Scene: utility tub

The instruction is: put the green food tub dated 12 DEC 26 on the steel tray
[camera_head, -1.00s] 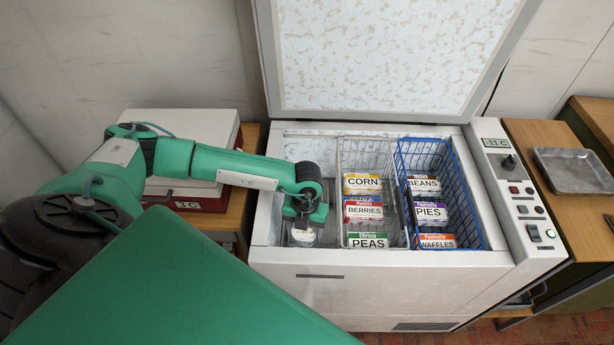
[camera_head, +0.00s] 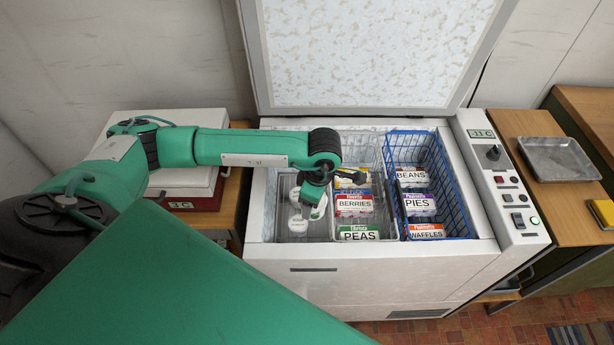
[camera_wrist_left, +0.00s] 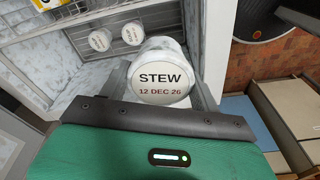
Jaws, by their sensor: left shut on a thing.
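My left gripper (camera_head: 318,192) is shut on a tub (camera_head: 318,208), which hangs below it over the left part of the open freezer. In the left wrist view the gripper (camera_wrist_left: 163,95) has a finger on each side of the tub (camera_wrist_left: 163,72); its pale lid reads STEW, 12 DEC 26. The steel tray (camera_head: 560,172) lies on the wooden counter at right and looks empty.
A wire basket (camera_head: 378,150) with CORN, BERRIES and PEAS boxes and a blue basket (camera_head: 465,205) stand in the freezer. The raised lid (camera_head: 375,55) stands behind. The control panel (camera_head: 500,180) lies between freezer and counter. A yellow object (camera_head: 602,213) sits near the tray.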

